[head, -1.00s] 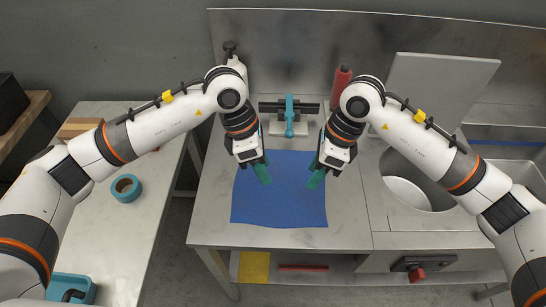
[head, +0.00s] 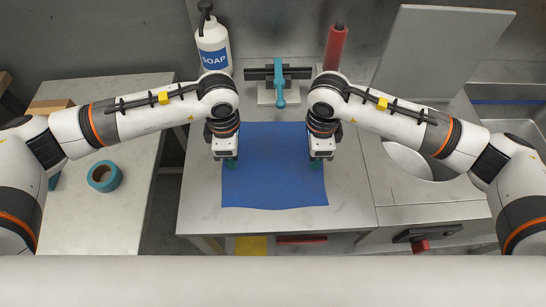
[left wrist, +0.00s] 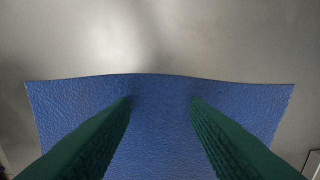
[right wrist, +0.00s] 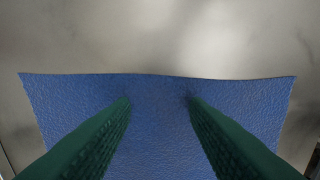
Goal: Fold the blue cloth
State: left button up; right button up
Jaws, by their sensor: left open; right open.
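The blue cloth (head: 272,170) lies spread flat and unfolded on the grey worktop in the head view. My left gripper (head: 232,164) points down over its left side, and my right gripper (head: 315,163) points down over its right side. In the left wrist view, my left gripper's green fingers (left wrist: 160,102) are apart over the cloth (left wrist: 160,130), with one edge and two corners beyond the tips. The right wrist view likewise shows my right gripper's fingers (right wrist: 160,102) apart over the cloth (right wrist: 160,130). Nothing is between either pair. I cannot tell whether the fingertips touch the cloth.
A soap bottle (head: 213,48) stands behind my left arm. A teal-handled fixture (head: 279,88) and a red bottle (head: 335,48) are behind the cloth. A sink basin (head: 408,162) is at right. Blue tape (head: 104,176) lies on the left table. Worktop before the cloth is clear.

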pick_arm(q)
jog(key=shift+f, duration=0.3)
pick_arm(e)
jog(key=shift+f, duration=0.25)
pick_arm(q)
jog(key=shift+c, duration=0.3)
pick_arm(e)
jog(key=shift+c, duration=0.3)
pick_arm(q)
grip_shut()
pick_arm(e)
grip_shut()
pick_arm(q)
jog(key=shift+r, duration=0.1)
